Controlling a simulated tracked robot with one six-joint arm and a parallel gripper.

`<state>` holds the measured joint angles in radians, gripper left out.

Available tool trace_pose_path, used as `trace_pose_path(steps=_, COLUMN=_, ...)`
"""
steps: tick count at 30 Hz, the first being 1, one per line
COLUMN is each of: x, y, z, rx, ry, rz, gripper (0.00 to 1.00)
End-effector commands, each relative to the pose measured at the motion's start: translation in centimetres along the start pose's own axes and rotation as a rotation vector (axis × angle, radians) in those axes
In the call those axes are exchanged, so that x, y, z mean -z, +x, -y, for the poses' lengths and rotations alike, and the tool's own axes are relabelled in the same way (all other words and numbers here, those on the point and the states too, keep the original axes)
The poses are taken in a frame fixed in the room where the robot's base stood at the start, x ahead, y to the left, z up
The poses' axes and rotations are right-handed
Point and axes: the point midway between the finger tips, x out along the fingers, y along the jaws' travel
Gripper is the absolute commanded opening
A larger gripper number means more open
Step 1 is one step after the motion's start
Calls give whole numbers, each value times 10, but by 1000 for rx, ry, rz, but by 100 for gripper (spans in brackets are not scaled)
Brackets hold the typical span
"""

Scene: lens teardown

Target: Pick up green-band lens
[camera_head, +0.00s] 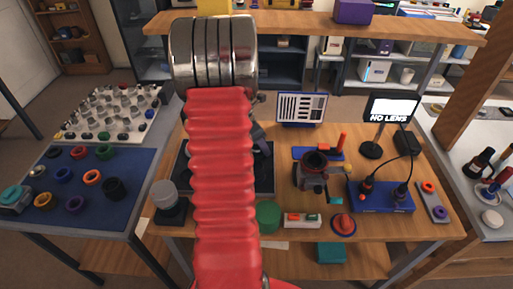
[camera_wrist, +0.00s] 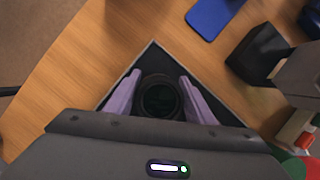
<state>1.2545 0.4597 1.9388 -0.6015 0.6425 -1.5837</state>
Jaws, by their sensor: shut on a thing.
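In the wrist view, a round dark lens (camera_wrist: 159,100) sits between the two pale purple fingers of my gripper (camera_wrist: 160,79), which is shut on it. I look down into its dark front opening. A green band cannot be made out on it. A black mat (camera_wrist: 153,53) lies below the lens; whether the lens touches the mat I cannot tell. In the head view, my red arm hides the lens and most of my gripper, and the black mat (camera_head: 264,181) shows on the wooden workbench (camera_head: 405,228).
A dark stand with a pale top (camera_head: 165,201) is left of the mat, and a green cylinder (camera_head: 268,217) in front. A clamp-like device (camera_head: 314,175), a blue box with cables (camera_head: 381,197) and a "NO LENS" screen (camera_head: 391,108) stand right. A blue mat (camera_head: 80,200) at left holds several rings.

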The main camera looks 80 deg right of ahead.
Motion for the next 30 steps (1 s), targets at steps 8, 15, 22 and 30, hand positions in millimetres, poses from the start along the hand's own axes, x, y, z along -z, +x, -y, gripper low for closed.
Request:
trace_pose_path(steps=8, x=0, y=0, z=0, rx=1, ry=0, rz=0, gripper=24)
trace_pose_path(steps=15, x=0, y=0, z=0, rx=0, ry=0, rz=0, gripper=7)
trace_pose_path(steps=22, x=-2, y=-5, z=0, rx=-1, ry=1, rz=0, gripper=3)
trace_pose_path(steps=30, x=-16, y=-39, z=-1, rx=-4, ry=3, rz=2, gripper=3)
